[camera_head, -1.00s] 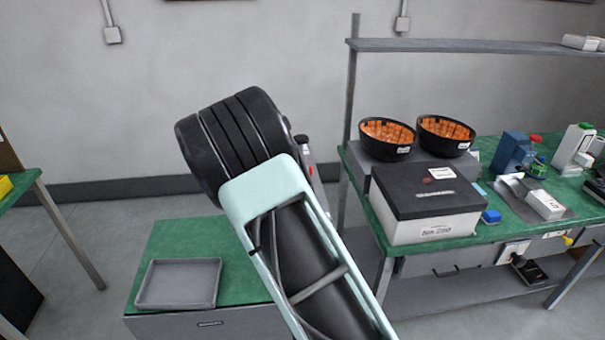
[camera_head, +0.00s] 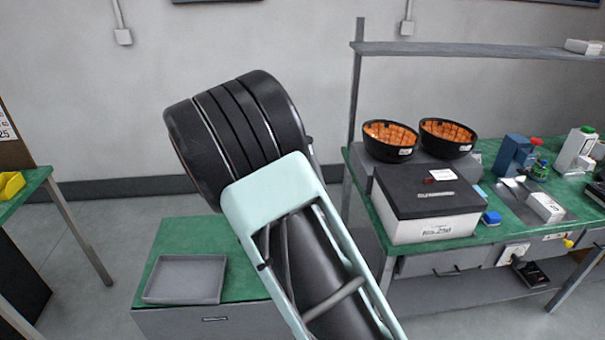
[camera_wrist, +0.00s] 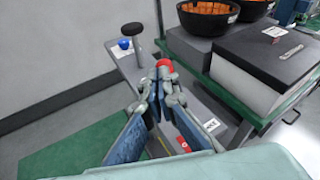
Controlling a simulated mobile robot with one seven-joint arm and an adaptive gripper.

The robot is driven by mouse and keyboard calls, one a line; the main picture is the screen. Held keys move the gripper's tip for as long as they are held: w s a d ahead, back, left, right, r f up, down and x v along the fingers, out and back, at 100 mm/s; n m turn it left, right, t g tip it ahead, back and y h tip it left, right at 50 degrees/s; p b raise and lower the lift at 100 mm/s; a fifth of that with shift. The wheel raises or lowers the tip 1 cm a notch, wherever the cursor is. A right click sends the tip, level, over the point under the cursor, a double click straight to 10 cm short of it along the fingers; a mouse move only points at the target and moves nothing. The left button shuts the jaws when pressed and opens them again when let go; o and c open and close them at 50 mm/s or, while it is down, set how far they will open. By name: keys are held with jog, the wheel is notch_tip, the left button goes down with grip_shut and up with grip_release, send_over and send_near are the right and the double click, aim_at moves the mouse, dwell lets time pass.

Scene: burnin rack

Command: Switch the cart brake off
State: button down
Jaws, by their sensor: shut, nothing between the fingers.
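In the wrist view, a narrow grey panel (camera_wrist: 205,108) stands beside the bench. It carries a lever with a black knob (camera_wrist: 132,29), a blue ball (camera_wrist: 125,43), a red ball (camera_wrist: 163,63) and a small red part (camera_wrist: 184,147). Which of these is the cart brake I cannot tell. My gripper (camera_wrist: 160,82) is shut and empty over the panel, its tips close to the red ball; whether they touch is unclear. In the head view, my arm hides my gripper and nearly all of the panel. A low green-topped unit (camera_head: 190,236), possibly the cart, stands below my arm.
A grey tray (camera_head: 186,279) lies on the green top. The bench at right holds a black-lidded box (camera_head: 430,228), two black bowls of orange pieces (camera_head: 390,140) and bottles (camera_head: 575,148). Another table (camera_head: 38,180) is at far left. Floor between is clear.

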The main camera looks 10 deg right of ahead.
jog(key=r+v, duration=0.1)
jog(key=v, duration=0.5)
jog(key=shift+w, duration=0.2)
